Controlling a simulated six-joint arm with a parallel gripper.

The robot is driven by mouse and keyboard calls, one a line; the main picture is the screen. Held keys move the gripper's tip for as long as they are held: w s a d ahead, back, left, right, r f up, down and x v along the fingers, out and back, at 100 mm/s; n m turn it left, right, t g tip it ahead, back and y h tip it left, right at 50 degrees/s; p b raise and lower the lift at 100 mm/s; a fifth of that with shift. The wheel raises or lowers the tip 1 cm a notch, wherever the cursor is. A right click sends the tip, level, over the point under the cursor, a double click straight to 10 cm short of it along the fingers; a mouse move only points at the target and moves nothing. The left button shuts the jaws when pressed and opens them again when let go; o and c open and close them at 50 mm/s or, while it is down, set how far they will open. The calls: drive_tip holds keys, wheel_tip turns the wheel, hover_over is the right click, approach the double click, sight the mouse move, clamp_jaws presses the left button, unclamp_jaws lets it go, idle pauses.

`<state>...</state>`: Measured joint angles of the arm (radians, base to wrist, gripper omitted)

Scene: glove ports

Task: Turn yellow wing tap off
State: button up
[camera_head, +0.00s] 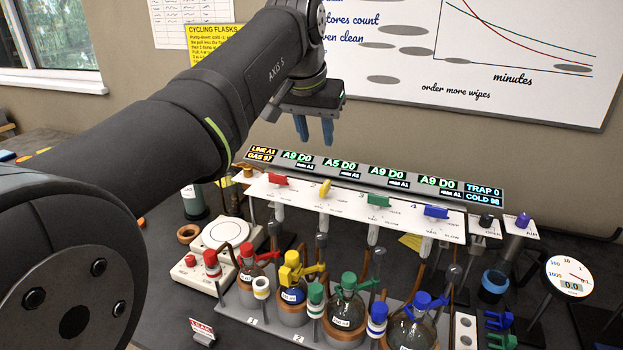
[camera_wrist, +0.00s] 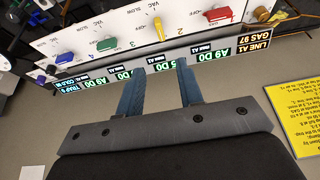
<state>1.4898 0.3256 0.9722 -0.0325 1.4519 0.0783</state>
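The yellow wing tap (camera_head: 325,188) is second from the left on the sloping white panel (camera_head: 350,201). Its wing stands across the panel's length, while the red, green and blue taps lie along it. In the wrist view the yellow tap (camera_wrist: 158,27) shows near the top, upright in the picture, just beyond the fingertips. My gripper (camera_head: 314,132) is open and empty, above and behind the panel, apart from the tap. Its two fingers also show well apart in the wrist view (camera_wrist: 160,75).
The red tap (camera_head: 278,180) and green tap (camera_head: 378,200) flank the yellow one; a blue tap (camera_head: 436,211) is farther right. A display strip (camera_head: 322,169) runs behind the panel. Flasks with coloured stopcocks, one yellow (camera_head: 292,268), stand in front. Air around my gripper is clear.

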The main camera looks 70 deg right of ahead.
sight(325, 185)
drive_tip(key=x, duration=1.5)
drive_tip(key=shift+c, duration=0.4)
clamp_jaws()
